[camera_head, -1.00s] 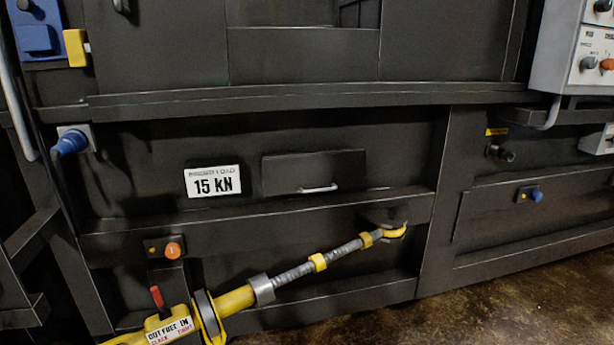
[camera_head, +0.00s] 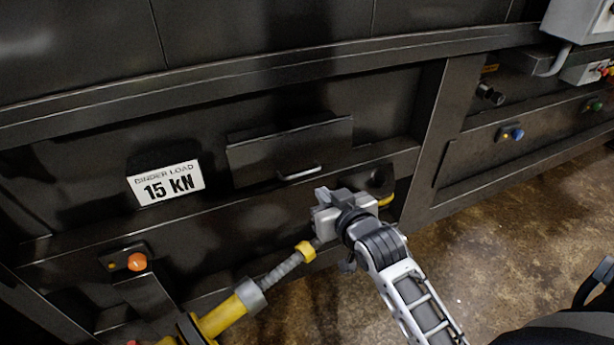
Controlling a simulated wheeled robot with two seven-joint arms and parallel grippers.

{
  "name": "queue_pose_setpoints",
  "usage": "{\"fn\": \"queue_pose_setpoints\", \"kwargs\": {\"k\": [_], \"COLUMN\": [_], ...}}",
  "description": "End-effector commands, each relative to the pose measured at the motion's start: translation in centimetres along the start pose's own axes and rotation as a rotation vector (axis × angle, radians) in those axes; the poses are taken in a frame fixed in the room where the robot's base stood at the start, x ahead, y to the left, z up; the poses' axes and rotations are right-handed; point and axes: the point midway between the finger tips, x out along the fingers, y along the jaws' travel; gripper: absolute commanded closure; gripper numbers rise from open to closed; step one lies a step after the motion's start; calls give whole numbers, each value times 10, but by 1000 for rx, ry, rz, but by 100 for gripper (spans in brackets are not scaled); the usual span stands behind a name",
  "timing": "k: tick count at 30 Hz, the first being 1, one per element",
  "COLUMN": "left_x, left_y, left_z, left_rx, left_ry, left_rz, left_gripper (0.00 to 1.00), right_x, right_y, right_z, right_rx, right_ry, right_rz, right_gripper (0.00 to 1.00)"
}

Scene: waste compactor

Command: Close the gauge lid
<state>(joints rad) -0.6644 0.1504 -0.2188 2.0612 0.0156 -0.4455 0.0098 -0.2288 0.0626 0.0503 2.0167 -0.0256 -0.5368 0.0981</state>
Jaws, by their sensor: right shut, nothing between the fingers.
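A dark rectangular lid (camera_head: 262,158) with a small silver bar handle (camera_head: 299,173) at its lower edge is on the black machine front, right of the 15 kN label. I take it as the gauge lid; no gauge face shows, and I cannot tell how far it stands open. My right gripper (camera_head: 322,203) is shut and empty, just below and right of the handle, apart from it in the picture. It hides part of the ledge and the far end of the yellow-and-grey binder. My left gripper is not in view.
The white binder load label (camera_head: 166,184) reads 15 kN. The yellow binder (camera_head: 222,314) with its grey threaded rod runs diagonally below the ledge. An orange button (camera_head: 137,262) is at the lower left. Small knobs (camera_head: 513,134) are on the right panel. Brown floor (camera_head: 530,225) lies open at right.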

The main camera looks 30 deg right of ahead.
Motion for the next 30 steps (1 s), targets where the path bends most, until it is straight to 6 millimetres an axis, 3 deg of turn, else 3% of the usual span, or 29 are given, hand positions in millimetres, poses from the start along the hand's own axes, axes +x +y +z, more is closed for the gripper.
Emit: {"fn": "queue_pose_setpoints", "kwargs": {"k": [6, 12, 30], "left_x": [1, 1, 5], "left_y": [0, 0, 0], "left_z": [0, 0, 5], "left_rx": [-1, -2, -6], "left_ry": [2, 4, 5], "left_rz": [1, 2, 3], "left_gripper": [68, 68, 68], "right_x": [49, 78, 94], "right_y": [0, 0, -4], "right_z": [-1, -1, 3], "right_rx": [0, -1, -2], "right_ry": [2, 1, 11], "right_rz": [-1, -2, -8], "right_gripper": [100, 100, 100]}}
